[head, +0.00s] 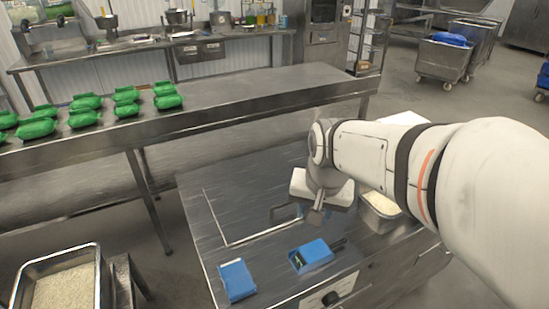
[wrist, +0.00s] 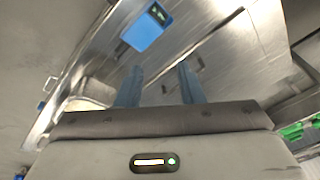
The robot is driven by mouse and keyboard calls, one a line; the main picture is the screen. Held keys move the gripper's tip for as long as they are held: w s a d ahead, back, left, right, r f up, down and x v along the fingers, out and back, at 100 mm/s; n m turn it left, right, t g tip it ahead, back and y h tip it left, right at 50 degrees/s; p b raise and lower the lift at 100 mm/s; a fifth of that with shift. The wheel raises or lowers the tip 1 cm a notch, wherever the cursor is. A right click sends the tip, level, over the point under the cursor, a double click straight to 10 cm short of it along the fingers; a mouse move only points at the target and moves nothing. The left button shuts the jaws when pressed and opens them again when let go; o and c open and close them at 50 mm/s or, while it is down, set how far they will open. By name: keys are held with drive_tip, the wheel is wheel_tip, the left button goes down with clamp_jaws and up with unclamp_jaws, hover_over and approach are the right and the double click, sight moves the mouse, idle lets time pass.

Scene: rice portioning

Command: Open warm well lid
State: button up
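My gripper (head: 297,214) is low over the steel counter (head: 240,205), left of a rice pan (head: 384,204) set in it. In the wrist view, its two bluish fingers (wrist: 160,70) stand apart with nothing between them. A bright L-shaped line on the counter top, left of the gripper, marks an edge or seam. My arm hides part of the rice pan and the counter's right side.
A blue device with a small display (head: 311,256) and a blue box (head: 237,281) lie near the counter's front edge. Another rice pan (head: 62,286) stands at lower left. Green bags (head: 85,102) lie on a long steel table behind. The counter's left top is clear.

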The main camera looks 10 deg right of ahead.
drive_tip(key=w+f+m, duration=0.4)
drive_tip(key=w+m, duration=0.1)
drive_tip(key=w, duration=0.4)
drive_tip(key=w+f+m, duration=0.4)
drive_tip(key=w+m, duration=0.1)
drive_tip(key=w, duration=0.5)
drive_tip(key=shift+g, duration=0.4)
drive_tip(key=f, duration=0.4)
drive_tip(key=w+f, duration=0.1)
drive_tip(key=f, duration=0.2)
drive_tip(key=shift+a, duration=0.2)
drive_tip(key=shift+c, duration=0.5)
clamp_jaws()
